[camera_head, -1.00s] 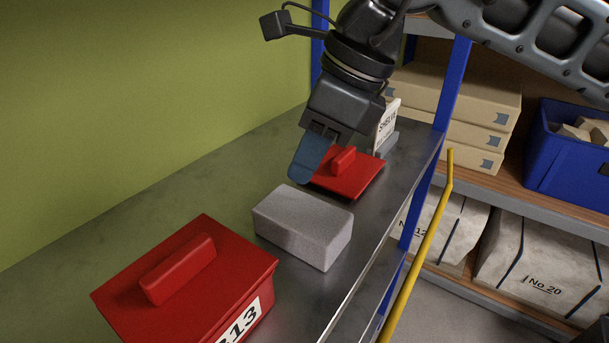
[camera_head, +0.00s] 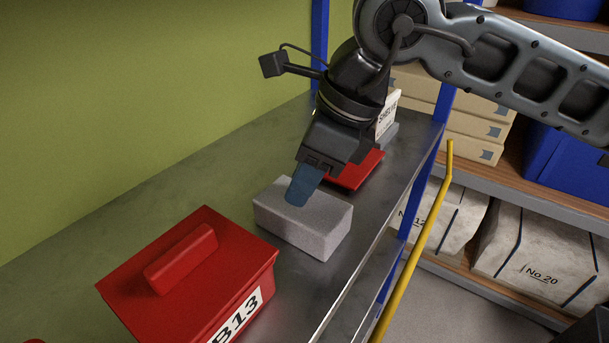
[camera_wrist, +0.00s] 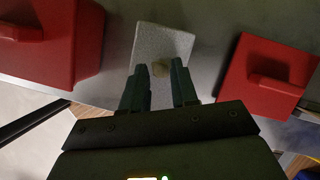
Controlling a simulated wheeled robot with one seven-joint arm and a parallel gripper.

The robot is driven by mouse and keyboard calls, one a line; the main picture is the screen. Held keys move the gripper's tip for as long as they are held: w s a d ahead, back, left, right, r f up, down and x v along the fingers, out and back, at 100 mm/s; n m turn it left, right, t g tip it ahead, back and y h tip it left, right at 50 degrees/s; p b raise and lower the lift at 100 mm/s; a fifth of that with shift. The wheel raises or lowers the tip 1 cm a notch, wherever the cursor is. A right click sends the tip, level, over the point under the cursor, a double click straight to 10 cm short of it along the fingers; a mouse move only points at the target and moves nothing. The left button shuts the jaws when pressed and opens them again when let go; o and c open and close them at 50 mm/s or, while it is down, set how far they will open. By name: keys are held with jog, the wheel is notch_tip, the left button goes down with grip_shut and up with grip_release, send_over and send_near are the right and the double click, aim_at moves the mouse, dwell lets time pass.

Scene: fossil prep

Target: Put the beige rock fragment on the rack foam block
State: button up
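The grey foam block (camera_head: 318,229) lies on the metal shelf between two red boxes. It also shows in the wrist view (camera_wrist: 150,42). My gripper (camera_head: 300,196) points down over the back left part of the foam block.
A red lidded box (camera_head: 190,270) marked B13 stands in front of the block. Another red lidded box (camera_head: 355,170) and a white sign (camera_head: 386,115) stand behind. A yellow rail (camera_head: 420,240) runs beside the shelf's right edge. Bare shelf lies left of the block.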

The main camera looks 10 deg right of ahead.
jog(key=shift+o, duration=1.1)
jog(key=shift+r, duration=0.1)
jog(key=shift+r+p, duration=0.2)
jog(key=shift+p, duration=0.15)
jog(key=b+v, duration=0.2)
jog(key=v, duration=0.9)
jog(key=shift+d+r+b, duration=0.2)
jog(key=shift+r+b, duration=0.1)
jog(key=shift+r, duration=0.05)
